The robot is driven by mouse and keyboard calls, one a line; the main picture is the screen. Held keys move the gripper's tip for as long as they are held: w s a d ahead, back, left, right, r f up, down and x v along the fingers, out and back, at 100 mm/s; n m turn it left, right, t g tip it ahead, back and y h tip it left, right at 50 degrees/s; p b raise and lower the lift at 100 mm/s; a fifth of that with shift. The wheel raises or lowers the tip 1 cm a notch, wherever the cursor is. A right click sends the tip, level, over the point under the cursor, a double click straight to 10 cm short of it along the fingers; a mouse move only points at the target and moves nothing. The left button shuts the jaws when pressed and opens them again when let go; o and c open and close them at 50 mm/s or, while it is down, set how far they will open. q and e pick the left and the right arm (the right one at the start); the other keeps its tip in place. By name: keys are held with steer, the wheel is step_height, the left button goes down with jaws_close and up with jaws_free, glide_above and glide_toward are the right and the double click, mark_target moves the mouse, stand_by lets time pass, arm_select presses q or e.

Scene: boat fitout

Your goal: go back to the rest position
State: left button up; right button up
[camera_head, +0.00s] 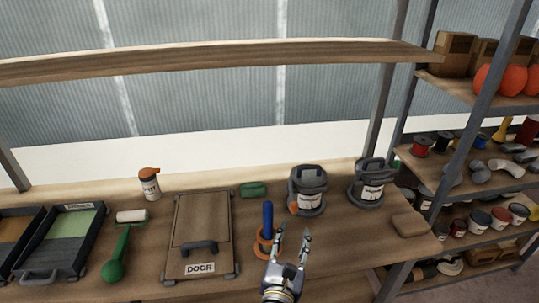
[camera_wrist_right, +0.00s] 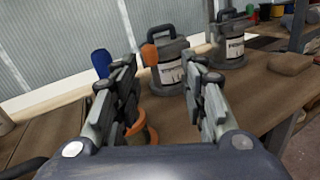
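My right gripper (camera_head: 291,240) is open and empty above the front part of the workbench (camera_head: 340,250). In the right wrist view its two fingers (camera_wrist_right: 165,95) stand apart with nothing between them but the bench and a can behind. A blue-handled tool with an orange ring (camera_head: 265,240) stands just left of the gripper; its blue handle also shows in the right wrist view (camera_wrist_right: 101,63), partly behind the left finger. My left gripper is not in the head view.
Two grey lidded cans (camera_head: 308,190) (camera_head: 369,185) stand behind. A DOOR panel (camera_head: 202,230), a green-handled roller (camera_head: 118,250), a paint tray (camera_head: 65,240) and a small bottle (camera_head: 149,184) are left. A tan block (camera_head: 409,224) lies right. A loaded shelf rack (camera_head: 475,160) stands beyond.

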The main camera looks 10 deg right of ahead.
steer(key=s+d+f+m+g, duration=0.9)
steer(key=s+d+m, duration=0.35)
steer(key=m, duration=0.35)
steer(key=s+a+f+m+g+y, duration=0.1)
steer(key=s+m+g+y, duration=0.15)
steer(key=s+m, duration=0.4)
steer(key=s+a+f+m+g+y, duration=0.2)
steer(key=s+m+y, duration=0.2)
steer(key=s+m, duration=0.3)
steer(key=s+f+n+g, duration=0.1)
steer(key=s+f, duration=0.1)
steer(key=f, duration=1.1)
steer(key=s+f, duration=0.2)
steer(key=f, duration=1.2)
steer(key=s+d+f+g, duration=0.1)
steer(key=s+d+f, duration=0.2)
steer(key=s+f, duration=1.2)
steer(key=shift+s+f, duration=0.15)
steer(key=shift+s, duration=0.45)
